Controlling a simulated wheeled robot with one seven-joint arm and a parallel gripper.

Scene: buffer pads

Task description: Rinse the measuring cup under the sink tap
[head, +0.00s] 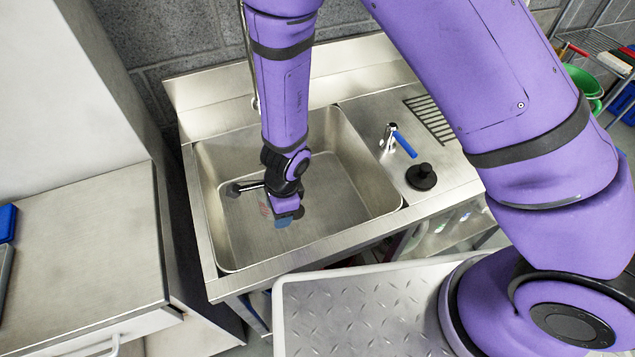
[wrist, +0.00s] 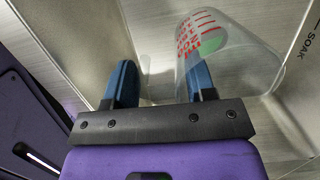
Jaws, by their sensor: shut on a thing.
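The measuring cup (wrist: 240,62) is clear with red markings and a green patch in the wrist view. In the head view only its red markings (head: 264,208) show faintly. My gripper (head: 284,219) points down inside the sink basin (head: 335,178) and is shut on the cup. In the wrist view its blue fingers (wrist: 160,78) stand apart, the right one overlapping the cup's wall; the exact grip is unclear. A dark-ended metal fitting (head: 246,187) shows left of my gripper, possibly the tap spout. No water stream is visible.
A chrome fixture with a blue lever (head: 403,144) and a black round knob (head: 421,177) stand on the drainboard right of the basin. A grey counter (head: 85,245) lies left. The wrist view shows a "SOAK" label (wrist: 299,38).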

